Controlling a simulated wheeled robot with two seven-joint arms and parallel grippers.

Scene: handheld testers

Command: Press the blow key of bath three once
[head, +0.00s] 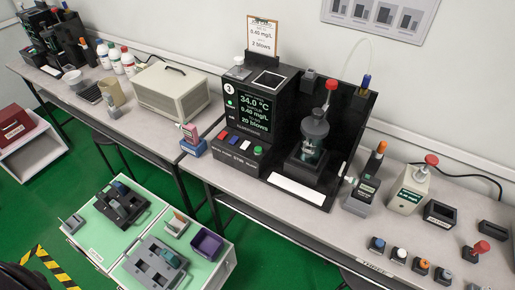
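Bath three is the black unit (285,105) on the bench, with a round "3" badge. Its lit screen (254,114) reads 34.0 °C, 0.40 mg/L and what looks like 20 blows. Its sloped front panel has a row of keys: red (222,135), blue (233,140), white (245,145) and green (257,151). Their labels are too small to read, so I cannot tell which is the blow key. A grey jar with a red-capped top (314,128) stands in the bay at its right. Neither of my grippers is in view.
A clipboard card (263,37) stands behind the bath. A pink-and-blue tester (192,139) stands left of its panel. Other testers (365,187) and several small coloured-top pieces (399,254) are at right. A green-topped cart (104,232) with holders stands in front.

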